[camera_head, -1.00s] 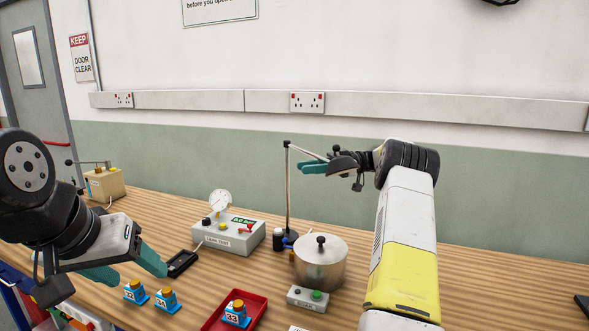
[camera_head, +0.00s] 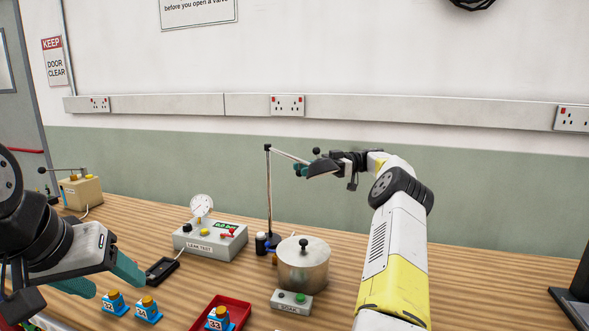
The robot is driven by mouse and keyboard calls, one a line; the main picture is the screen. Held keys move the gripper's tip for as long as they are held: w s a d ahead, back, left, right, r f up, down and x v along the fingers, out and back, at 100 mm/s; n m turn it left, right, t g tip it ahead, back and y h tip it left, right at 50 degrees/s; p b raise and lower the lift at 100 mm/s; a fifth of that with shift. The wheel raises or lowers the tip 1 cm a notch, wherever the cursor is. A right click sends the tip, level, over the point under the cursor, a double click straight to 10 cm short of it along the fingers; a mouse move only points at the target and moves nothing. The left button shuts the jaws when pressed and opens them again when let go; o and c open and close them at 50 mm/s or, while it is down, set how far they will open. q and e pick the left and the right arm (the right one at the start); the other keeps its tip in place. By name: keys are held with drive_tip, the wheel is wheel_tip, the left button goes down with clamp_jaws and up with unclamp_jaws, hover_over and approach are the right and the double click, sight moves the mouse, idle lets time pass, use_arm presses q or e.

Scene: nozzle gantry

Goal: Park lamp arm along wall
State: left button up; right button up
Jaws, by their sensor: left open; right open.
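The lamp arm (camera_head: 289,155) is a thin pale rod. It reaches right from the top of a thin upright post (camera_head: 268,192) on the bench, in front of the green wall band. A black knob (camera_head: 316,151) shows near its outer end. My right gripper (camera_head: 302,171) is at that outer end, with its teal fingers just below the rod and knob. It is open; whether it touches the rod cannot be told, and the rod's end is partly hidden. My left gripper (camera_head: 120,289) is open and empty above the bench at lower left.
A lidded metal pot (camera_head: 303,268) stands right of the post's base. A leak test box (camera_head: 211,242) with a gauge is on its left. Several blue numbered blocks (camera_head: 148,311) and a red tray (camera_head: 232,309) are in front. A black stand (camera_head: 575,295) is at far right.

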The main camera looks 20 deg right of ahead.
drive_tip(key=shift+d, duration=1.2)
drive_tip(key=shift+c, duration=0.4)
